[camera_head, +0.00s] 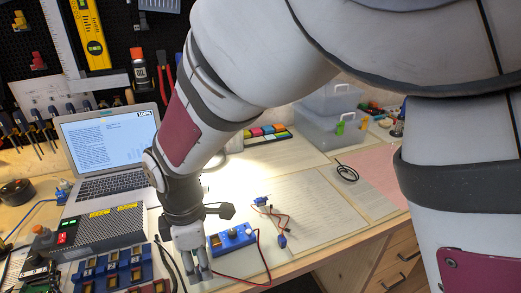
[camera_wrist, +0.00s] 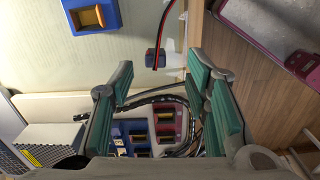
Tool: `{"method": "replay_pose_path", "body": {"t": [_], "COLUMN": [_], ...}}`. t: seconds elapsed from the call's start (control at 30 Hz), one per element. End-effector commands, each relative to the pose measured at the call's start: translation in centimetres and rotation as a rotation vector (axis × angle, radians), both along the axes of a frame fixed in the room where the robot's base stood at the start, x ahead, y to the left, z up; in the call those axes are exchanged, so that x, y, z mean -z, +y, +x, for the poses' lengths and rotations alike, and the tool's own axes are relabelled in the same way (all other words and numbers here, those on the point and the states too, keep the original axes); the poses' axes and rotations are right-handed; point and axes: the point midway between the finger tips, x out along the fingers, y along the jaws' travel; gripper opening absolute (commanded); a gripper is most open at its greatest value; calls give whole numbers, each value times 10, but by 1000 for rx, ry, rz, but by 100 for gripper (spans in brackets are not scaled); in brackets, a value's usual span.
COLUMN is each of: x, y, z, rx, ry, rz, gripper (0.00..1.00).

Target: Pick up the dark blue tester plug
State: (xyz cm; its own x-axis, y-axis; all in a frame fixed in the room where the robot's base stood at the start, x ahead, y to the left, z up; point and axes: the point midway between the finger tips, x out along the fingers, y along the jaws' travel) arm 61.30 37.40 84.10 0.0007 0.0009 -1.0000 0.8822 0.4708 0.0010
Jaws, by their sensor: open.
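The dark blue tester plug (camera_wrist: 153,58) lies on the pale work surface in the wrist view, with a red and black cable running up from it. It is just beyond my fingertips and between their lines. In the head view I cannot make it out clearly beside my fingers. The blue tester box (camera_head: 232,238) stands right of my gripper, and its red and black cable loops down to the front edge. My gripper (camera_head: 199,272) points down near the bench front. It is open and empty, with teal finger pads (camera_wrist: 162,80) in the wrist view.
A blue tray of modules (camera_head: 112,270) and a grey power supply (camera_head: 100,230) stand left of my gripper. The laptop (camera_head: 105,150) is behind. Small blue plugs with red leads (camera_head: 282,240) lie to the right. The bench's front edge is close.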

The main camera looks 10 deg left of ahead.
Motion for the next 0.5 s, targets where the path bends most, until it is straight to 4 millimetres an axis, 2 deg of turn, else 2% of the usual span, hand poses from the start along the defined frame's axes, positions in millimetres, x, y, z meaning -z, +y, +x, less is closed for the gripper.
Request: {"method": "replay_pose_path", "body": {"t": [0.33,0.5], "x": [45,50], "y": [3,4], "z": [4,4], "rx": [0,0], "ry": [2,0], "rz": [-3,-1], "gripper": [43,43]}}
